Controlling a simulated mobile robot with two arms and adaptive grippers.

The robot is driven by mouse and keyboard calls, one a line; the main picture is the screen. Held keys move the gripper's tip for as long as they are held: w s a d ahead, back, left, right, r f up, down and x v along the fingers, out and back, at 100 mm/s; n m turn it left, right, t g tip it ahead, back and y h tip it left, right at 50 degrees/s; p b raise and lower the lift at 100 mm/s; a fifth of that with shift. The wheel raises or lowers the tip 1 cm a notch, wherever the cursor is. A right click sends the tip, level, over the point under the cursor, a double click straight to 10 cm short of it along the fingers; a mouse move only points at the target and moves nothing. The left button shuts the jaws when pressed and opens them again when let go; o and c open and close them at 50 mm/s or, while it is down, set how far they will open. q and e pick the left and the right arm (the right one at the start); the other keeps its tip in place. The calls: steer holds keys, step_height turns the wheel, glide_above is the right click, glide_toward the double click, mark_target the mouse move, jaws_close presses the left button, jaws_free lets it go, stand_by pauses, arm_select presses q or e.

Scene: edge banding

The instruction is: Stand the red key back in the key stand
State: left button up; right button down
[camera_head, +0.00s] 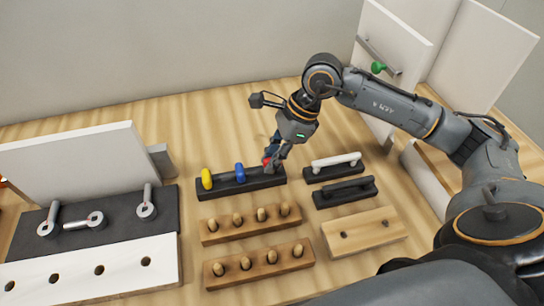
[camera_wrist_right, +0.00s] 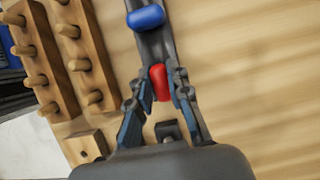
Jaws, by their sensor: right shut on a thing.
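The black key stand (camera_head: 240,185) lies near the middle of the table in the head view. A yellow key (camera_head: 207,179) and a blue key (camera_head: 239,172) stand upright in it. My right gripper (camera_head: 273,163) is shut on the red key (camera_head: 266,160) at the right end of the stand. In the right wrist view the red key (camera_wrist_right: 159,83) sits between the fingertips, over the stand, in line with the blue key (camera_wrist_right: 146,17). Whether the red key is seated in its hole is hidden by the fingers. My left gripper is not in view.
Two wooden blocks with dowels (camera_head: 250,223) (camera_head: 259,264) lie in front of the stand. White and black handles (camera_head: 336,166) (camera_head: 344,191) lie to the right. A dark mat with metal wrenches (camera_head: 97,218) and a white panel are at left. Bare table lies behind the stand.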

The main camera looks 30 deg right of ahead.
steer(key=shift+f+b, duration=0.35)
stand_by(0.3)
steer(key=c, duration=1.2)
jaws_free()
steer(key=shift+r, duration=0.1)
steer(key=shift+r+p, duration=1.35)
steer(key=shift+r, duration=1.05)
